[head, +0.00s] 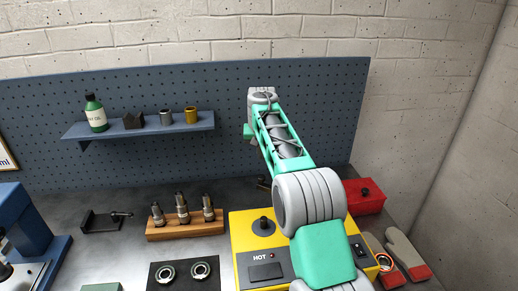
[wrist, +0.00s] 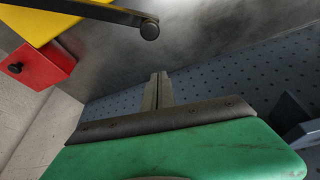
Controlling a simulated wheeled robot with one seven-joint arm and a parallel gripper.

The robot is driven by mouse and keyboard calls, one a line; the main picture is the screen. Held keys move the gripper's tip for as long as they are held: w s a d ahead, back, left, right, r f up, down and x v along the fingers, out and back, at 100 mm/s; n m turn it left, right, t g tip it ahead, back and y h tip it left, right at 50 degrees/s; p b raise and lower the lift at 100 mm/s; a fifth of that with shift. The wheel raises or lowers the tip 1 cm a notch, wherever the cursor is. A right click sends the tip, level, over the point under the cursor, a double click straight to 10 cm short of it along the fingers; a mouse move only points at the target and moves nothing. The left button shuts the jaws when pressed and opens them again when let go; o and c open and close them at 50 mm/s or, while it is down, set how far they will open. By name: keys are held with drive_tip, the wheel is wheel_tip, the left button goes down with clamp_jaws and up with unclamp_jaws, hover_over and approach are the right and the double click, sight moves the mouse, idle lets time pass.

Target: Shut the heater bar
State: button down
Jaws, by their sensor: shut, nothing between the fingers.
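The heater is a yellow box (head: 245,232) marked HOT, with a black knob on top; my arm covers its right part. In the wrist view, a corner of the yellow box (wrist: 40,18) shows at the upper left. The heater bar (wrist: 95,12) is a dark bar with a round end, reaching out past the yellow box. In the head view, only a small dark piece beside my arm may be its end; its hinge is hidden. My gripper (wrist: 158,78) is shut and empty, apart from the bar and below its round end in the wrist view.
A red box (head: 366,194) with a black knob stands right of the heater, with gloves (head: 405,255) in front. A wooden block (head: 185,231) with several metal holders stands left. A shelf (head: 140,131) with small items hangs on the blue pegboard (head: 330,95).

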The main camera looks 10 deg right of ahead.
drive_tip(key=f, duration=0.1)
drive_tip(key=s+f+p, duration=0.1)
drive_tip(key=f, duration=0.1)
drive_tip(key=s+f, duration=0.1)
drive_tip(key=f, duration=0.1)
drive_tip(key=shift+s+a, duration=0.2)
drive_tip(key=shift+a, duration=0.05)
drive_tip(key=shift+a, duration=0.1)
